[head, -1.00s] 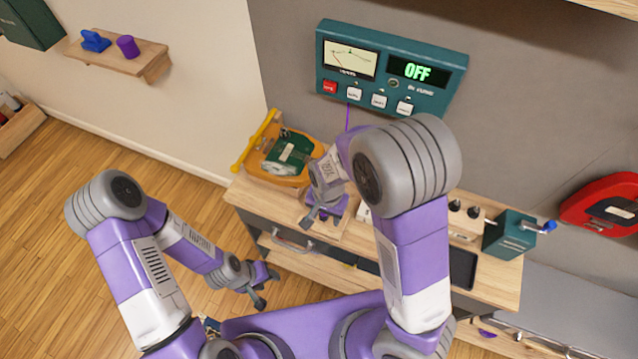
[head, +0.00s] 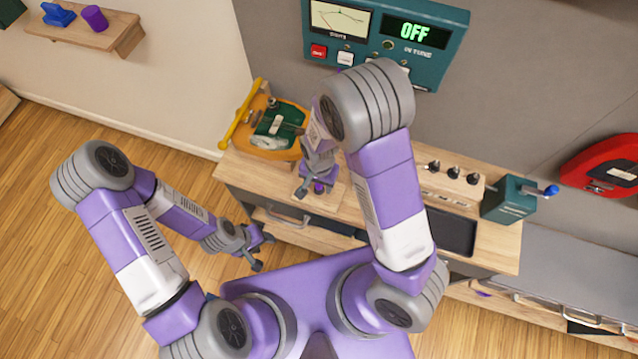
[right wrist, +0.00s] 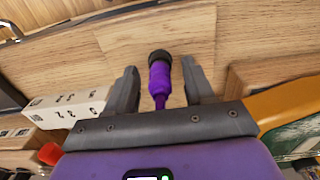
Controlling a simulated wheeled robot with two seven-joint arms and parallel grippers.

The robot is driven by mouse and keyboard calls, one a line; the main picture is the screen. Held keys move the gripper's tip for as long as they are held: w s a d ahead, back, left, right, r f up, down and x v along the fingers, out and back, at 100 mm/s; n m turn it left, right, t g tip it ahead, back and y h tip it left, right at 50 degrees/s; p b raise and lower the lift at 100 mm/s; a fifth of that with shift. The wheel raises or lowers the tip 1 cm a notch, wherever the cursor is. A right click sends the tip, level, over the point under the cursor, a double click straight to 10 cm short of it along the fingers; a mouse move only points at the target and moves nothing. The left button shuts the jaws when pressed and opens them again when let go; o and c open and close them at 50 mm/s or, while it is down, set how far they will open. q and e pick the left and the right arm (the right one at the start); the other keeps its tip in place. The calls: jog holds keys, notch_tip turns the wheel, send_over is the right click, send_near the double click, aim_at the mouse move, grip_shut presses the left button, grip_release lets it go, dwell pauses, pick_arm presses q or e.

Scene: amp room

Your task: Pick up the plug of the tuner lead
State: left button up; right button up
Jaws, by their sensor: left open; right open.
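The plug (right wrist: 160,75), purple with a dark end, lies between the two fingers of my right gripper (right wrist: 158,92) in the right wrist view. The fingers are open, one on each side of it, with a visible gap to each. In the head view a small purple bit of the plug (head: 319,187) shows at the right gripper (head: 315,190), low over the wooden bench. The teal tuner (head: 385,40) on the wall reads OFF; its lead is hidden behind my right arm. My left gripper (head: 263,252) is open and empty in front of the bench.
A white block with markings (right wrist: 65,108) is left of the fingers in the right wrist view. A teal box with a blue handle (head: 512,203) stands at the bench's right end.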

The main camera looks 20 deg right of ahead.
grip_shut()
notch_tip(320, 180, up, 10)
jog(key=shift+f+p, duration=0.1)
jog(key=shift+p, duration=1.15)
notch_tip(320, 180, up, 3)
jog(key=p, duration=0.2)
jog(key=shift+p, duration=0.4)
